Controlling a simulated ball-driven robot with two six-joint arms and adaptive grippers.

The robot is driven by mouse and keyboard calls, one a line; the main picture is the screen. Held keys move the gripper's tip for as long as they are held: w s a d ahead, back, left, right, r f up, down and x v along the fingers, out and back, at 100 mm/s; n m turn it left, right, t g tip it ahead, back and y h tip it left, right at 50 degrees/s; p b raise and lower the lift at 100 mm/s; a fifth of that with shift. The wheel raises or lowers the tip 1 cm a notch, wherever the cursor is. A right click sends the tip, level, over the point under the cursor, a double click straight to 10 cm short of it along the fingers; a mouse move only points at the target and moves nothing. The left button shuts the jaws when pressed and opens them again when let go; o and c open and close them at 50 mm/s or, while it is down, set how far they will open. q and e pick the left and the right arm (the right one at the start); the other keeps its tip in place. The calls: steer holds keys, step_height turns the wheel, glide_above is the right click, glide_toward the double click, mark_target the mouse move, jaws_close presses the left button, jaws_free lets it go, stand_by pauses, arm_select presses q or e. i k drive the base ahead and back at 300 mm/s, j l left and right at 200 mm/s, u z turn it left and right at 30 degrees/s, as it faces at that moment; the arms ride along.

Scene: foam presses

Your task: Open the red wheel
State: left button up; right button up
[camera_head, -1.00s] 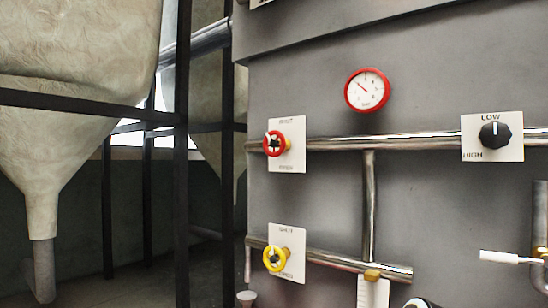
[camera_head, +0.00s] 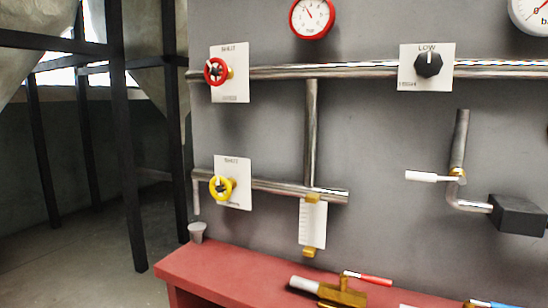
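The red wheel (camera_head: 216,71) is a small round valve handle at the upper left of the grey panel. It sits in front of a white label plate (camera_head: 238,88) whose top word seems to read "SHUT". It is on the left part of the upper metal pipe (camera_head: 320,71). Neither of my grippers is in view, and nothing touches the wheel.
A yellow wheel (camera_head: 221,187) sits on the lower pipe below. A black knob (camera_head: 429,64), a red-rimmed gauge (camera_head: 312,16) and a white-handled lever (camera_head: 421,176) are on the panel. A red bench (camera_head: 215,270) juts out below it, with brass fittings (camera_head: 342,293) on top. Dark frame posts (camera_head: 127,150) stand at left.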

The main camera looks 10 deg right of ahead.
mark_target(215, 72)
steer(key=l+z, duration=0.1)
steer(key=l, duration=0.35)
steer(key=i+l+z, duration=0.1)
steer(key=l, duration=0.35)
steer(key=l+z, duration=0.1)
steer(key=l, duration=0.35)
steer(key=i+l+z, duration=0.1)
steer(key=l, duration=0.3)
